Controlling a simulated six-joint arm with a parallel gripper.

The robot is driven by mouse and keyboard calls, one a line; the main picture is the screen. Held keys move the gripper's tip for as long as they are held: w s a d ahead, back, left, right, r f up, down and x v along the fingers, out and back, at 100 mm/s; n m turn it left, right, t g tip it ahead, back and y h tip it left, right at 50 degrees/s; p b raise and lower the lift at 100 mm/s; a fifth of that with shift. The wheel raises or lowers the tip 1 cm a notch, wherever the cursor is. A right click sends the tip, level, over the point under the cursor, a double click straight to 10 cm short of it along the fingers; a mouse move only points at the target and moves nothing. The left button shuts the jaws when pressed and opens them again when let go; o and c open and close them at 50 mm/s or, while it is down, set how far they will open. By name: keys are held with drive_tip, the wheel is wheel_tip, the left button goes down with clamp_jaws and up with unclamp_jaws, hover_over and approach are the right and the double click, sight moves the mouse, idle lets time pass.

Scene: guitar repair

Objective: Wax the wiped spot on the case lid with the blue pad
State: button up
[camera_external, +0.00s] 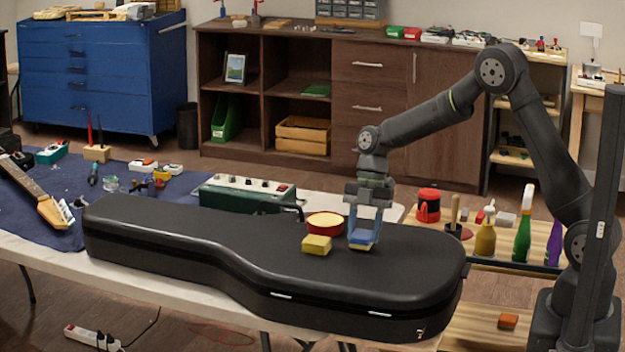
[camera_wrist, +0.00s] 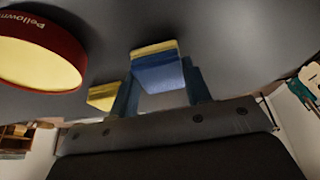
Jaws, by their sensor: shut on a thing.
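A black guitar case (camera_external: 180,232) lies closed on the table, its lid facing up. My gripper (camera_external: 364,238) is shut on the blue pad (camera_external: 361,237) over the wide right part of the lid. The pad has a yellow layer and also shows between the fingers in the wrist view (camera_wrist: 160,72). I cannot tell whether the pad touches the lid. A yellow block (camera_external: 317,245) lies on the lid just left of the pad. A round red tin with a yellow inside (camera_external: 325,222) sits behind that block; it is large in the wrist view (camera_wrist: 38,55). No wiped spot can be made out.
A green box with knobs (camera_external: 245,192) stands behind the case. At the right are a red can (camera_external: 428,205), a plunger-like tool (camera_external: 455,222), an amber bottle (camera_external: 485,240) and a green spray bottle (camera_external: 522,238). The lid's left part is clear.

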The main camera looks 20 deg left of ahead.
sight(386, 251)
drive_tip(key=shift+f, duration=0.35)
drive_tip(key=shift+d, duration=0.1)
drive_tip(key=shift+d, duration=2.9)
drive_tip(key=shift+a, duration=3)
drive_tip(key=shift+d, duration=0.1)
drive_tip(key=shift+d+f, duration=0.1)
drive_tip(key=shift+d, duration=2.85)
